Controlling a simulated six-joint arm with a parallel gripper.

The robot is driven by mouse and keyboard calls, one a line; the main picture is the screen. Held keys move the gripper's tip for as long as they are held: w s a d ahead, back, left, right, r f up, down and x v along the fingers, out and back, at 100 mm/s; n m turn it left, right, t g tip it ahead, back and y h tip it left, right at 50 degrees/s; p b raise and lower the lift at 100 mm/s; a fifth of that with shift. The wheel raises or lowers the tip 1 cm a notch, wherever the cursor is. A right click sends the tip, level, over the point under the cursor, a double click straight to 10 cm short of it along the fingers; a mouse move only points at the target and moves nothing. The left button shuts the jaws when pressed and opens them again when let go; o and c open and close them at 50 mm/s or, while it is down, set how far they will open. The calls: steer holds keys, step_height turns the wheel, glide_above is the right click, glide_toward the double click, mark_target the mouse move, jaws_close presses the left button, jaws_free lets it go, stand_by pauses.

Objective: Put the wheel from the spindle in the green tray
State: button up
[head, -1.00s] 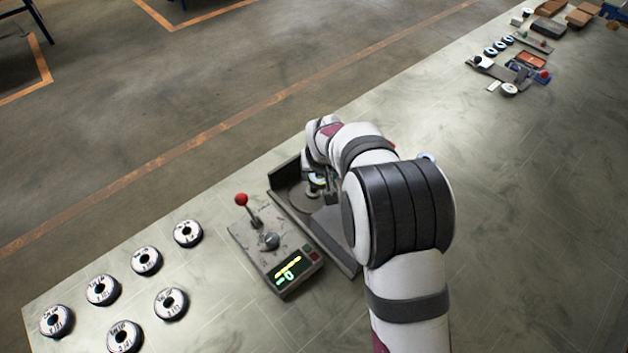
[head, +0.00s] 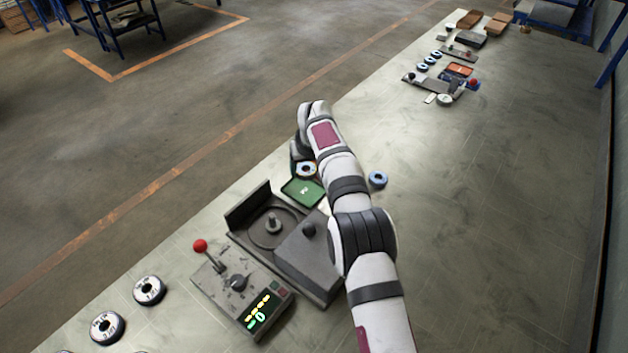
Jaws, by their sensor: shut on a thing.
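The spindle (head: 272,222) stands bare in the round recess of the grey machine. The green tray (head: 303,192) with white lettering lies on the table just beyond the machine. My gripper (head: 298,168) is at the far edge of this tray, below my bent wrist, and is mostly hidden. It is shut on a wheel (head: 306,170) with a pale face and a dark centre. The wheel overlaps the far part of the tray in the picture; I cannot tell whether it touches it.
A blue-rimmed wheel (head: 377,179) lies on the table right of my arm. A control box (head: 242,290) with a red-knobbed lever (head: 201,246) stands nearest. Loose black-and-white wheels (head: 149,290) lie at the lower left. More equipment (head: 440,85) sits farther along the table.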

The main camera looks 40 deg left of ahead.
mark_target(303, 190)
steer(key=x, duration=0.2)
steer(key=shift+w+a+f, duration=0.1)
steer(key=shift+a+f, duration=0.15)
steer(key=shift+a, duration=0.1)
steer(key=shift+f, duration=2.25)
steer(key=shift+f, duration=0.1)
steer(key=shift+f, duration=0.5)
steer(key=o, duration=1.4)
steer(key=shift+o, duration=0.2)
step_height(303, 190, up, 7)
